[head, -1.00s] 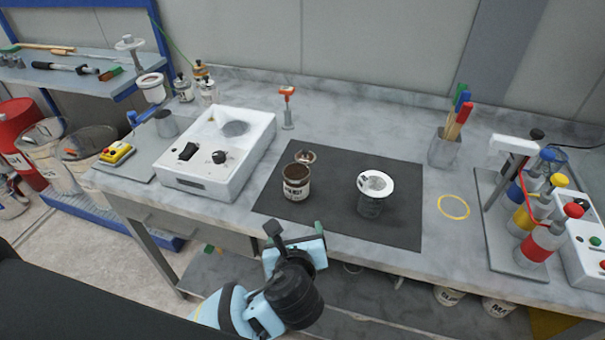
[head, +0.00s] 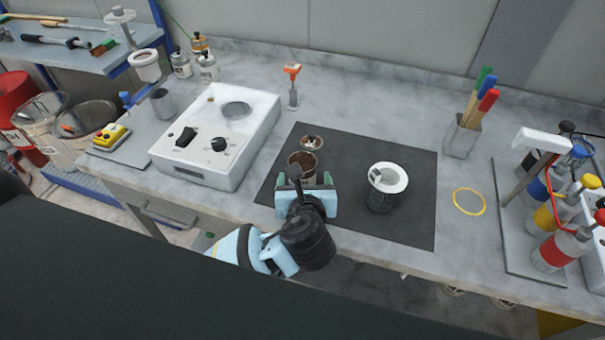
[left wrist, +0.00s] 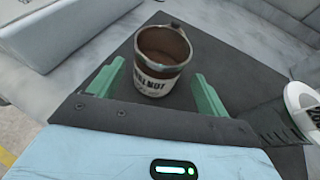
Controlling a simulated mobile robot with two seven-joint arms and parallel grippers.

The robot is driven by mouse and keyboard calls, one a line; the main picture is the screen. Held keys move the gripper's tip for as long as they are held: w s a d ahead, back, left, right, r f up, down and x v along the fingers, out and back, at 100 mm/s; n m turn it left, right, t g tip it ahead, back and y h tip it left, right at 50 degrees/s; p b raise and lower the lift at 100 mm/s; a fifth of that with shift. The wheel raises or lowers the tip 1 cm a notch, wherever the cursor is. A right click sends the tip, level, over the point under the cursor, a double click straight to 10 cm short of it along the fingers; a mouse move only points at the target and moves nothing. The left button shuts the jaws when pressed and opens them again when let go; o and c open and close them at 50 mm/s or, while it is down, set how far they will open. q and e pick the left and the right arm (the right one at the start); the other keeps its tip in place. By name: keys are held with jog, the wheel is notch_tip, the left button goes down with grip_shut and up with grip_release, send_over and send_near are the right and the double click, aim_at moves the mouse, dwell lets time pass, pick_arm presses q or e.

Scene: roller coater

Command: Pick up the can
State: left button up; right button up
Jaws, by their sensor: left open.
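The can (left wrist: 163,62) is open-topped, with brown contents and a white label with dark lettering. It stands upright on a black mat (head: 410,229). In the head view its brown top (head: 302,160) shows just beyond my left gripper (head: 304,180), which hides its lower body. In the left wrist view the green fingers of my left gripper (left wrist: 158,95) are open, one to each side of the can's near side, with the can ahead between them. I see no contact. My right gripper is not in view.
A dark cup with a white rim (head: 385,185) stands right of the can. A white device (head: 215,135) stands to the left. Bottles (head: 555,248) stand at the far right.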

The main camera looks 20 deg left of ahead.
aim_at(302, 156)
pick_arm(q)
jog(key=shift+x, duration=2.55)
jog(key=shift+a, duration=0.1)
jog(key=shift+s, duration=0.1)
jog(key=c, duration=1.1)
jog(key=shift+c, duration=0.2)
jog(key=shift+r, duration=0.2)
jog(key=shift+r, duration=0.6)
notch_tip(302, 156, up, 2)
jog(key=shift+r, duration=0.25)
jog(key=s+d, duration=0.2)
jog(key=s, duration=0.5)
jog(key=s+d, duration=0.2)
jog(key=s, duration=0.6)
jog(key=shift+d+r, duration=0.35)
jog(key=shift+r, duration=0.15)
